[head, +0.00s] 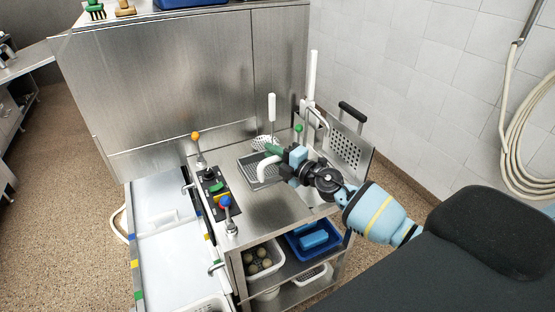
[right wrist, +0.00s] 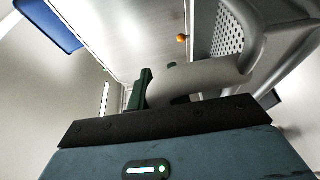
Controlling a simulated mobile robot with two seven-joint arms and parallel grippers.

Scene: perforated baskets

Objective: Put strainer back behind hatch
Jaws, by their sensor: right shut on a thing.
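My right gripper (head: 274,151) reaches in from the right over the steel counter. Its green fingers are shut on a thick, curved white handle (head: 265,166). In the right wrist view the pale handle (right wrist: 205,82) passes by the fingers (right wrist: 143,90) and leads toward a perforated grey metal part (right wrist: 228,38), seemingly the strainer. In the head view a perforated metal piece (head: 250,173) shows beside the handle, low at the counter; I cannot tell whether it touches it. A perforated upright panel (head: 346,152) with a black handle (head: 352,112), possibly the hatch, stands to the right. My left gripper is out of view.
Levers with orange (head: 196,136), blue (head: 226,202) and green (head: 299,128) knobs rise from the machine. A white-handled skimmer (head: 265,143) stands behind my gripper. A blue tray (head: 326,252) and a white basket (head: 247,268) sit on the shelf below.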

